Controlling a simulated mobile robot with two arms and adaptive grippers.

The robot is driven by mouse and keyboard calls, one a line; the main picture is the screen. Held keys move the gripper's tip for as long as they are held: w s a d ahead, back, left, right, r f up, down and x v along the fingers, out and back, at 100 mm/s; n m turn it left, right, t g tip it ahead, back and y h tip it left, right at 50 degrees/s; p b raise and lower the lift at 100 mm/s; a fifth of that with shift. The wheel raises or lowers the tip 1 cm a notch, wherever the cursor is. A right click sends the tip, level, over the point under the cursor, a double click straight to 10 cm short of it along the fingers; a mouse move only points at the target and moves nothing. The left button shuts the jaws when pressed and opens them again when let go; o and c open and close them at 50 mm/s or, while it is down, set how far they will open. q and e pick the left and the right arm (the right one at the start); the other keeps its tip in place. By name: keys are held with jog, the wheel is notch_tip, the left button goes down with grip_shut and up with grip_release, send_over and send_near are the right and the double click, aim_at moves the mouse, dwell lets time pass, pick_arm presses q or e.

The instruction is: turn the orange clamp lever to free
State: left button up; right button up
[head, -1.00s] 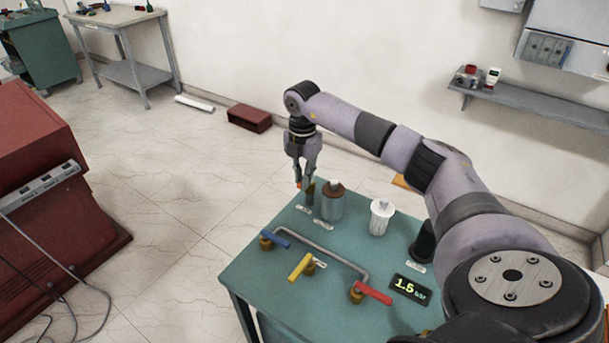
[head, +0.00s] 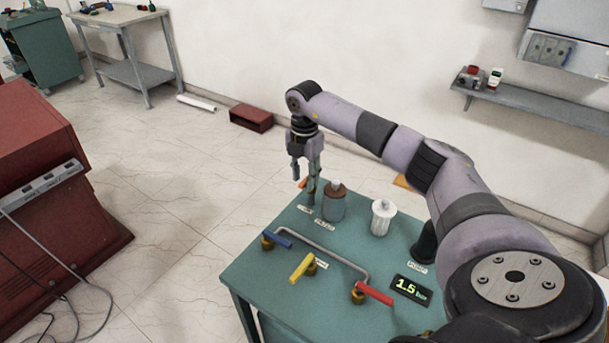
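My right gripper (head: 305,176) hangs pointing down at the far left corner of the green table (head: 240,272). Its two fingers show apart, with a gap between them. A small orange piece (head: 302,183), which looks like the clamp lever, shows at the fingertips. A slim brownish post (head: 311,194) stands just below, partly hidden by the fingers. I cannot tell whether a finger touches the lever. My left gripper is not in view.
A grey canister with a brown top (head: 334,206) stands close right of the gripper. A white ribbed bushing (head: 382,218) and a black part (head: 424,244) stand further right. Blue (head: 277,238), yellow (head: 302,268) and red (head: 374,294) valve handles sit in front, beside a 1.5 bar display (head: 411,288).

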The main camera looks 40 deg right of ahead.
aim_at(304, 181)
notch_tip(304, 181, up, 12)
dwell(0.6)
jog(key=shift+f, duration=0.1)
dwell(0.4)
